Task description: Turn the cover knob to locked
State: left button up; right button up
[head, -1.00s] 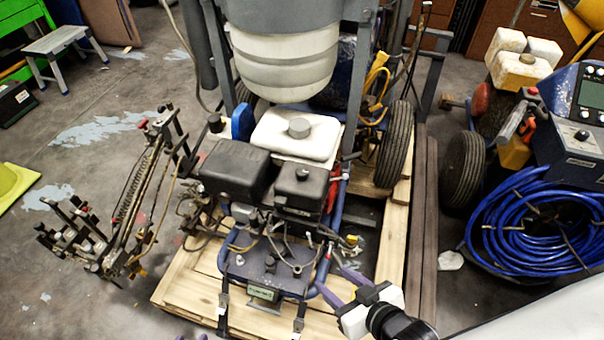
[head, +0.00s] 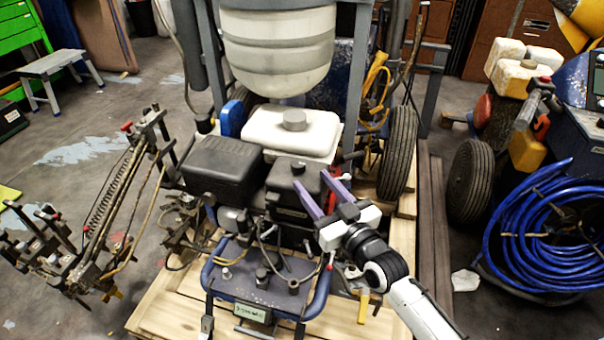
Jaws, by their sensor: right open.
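The black engine cover (head: 288,180) sits in front of the white tank on the striper's engine. A small dark knob (head: 298,167) stands on its top; I cannot tell whether it is locked. My right gripper (head: 313,182) is open, with two purple fingers reaching up from the lower right. Its fingertips lie over the right part of the cover, just right of and below the knob in the picture. Nothing shows between them, and I cannot tell whether they touch the cover. The fingers hide part of the cover's right side. My left gripper is not in view.
A larger black box (head: 222,167) stands left of the cover. The white tank (head: 290,134) with its grey cap is behind. A blue tube frame (head: 262,290) with cables is in front. The wooden pallet (head: 180,300) lies below, and a blue hose coil (head: 540,235) is at right.

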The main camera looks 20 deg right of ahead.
aim_at(301, 170)
jog(key=w, duration=0.2)
jog(key=w+a+b, duration=0.1)
jog(key=w, duration=0.2)
jog(key=shift+w, duration=0.2)
jog(key=shift+w+a, duration=0.15)
jog(key=shift+w, duration=0.2)
jog(key=shift+c, duration=0.5)
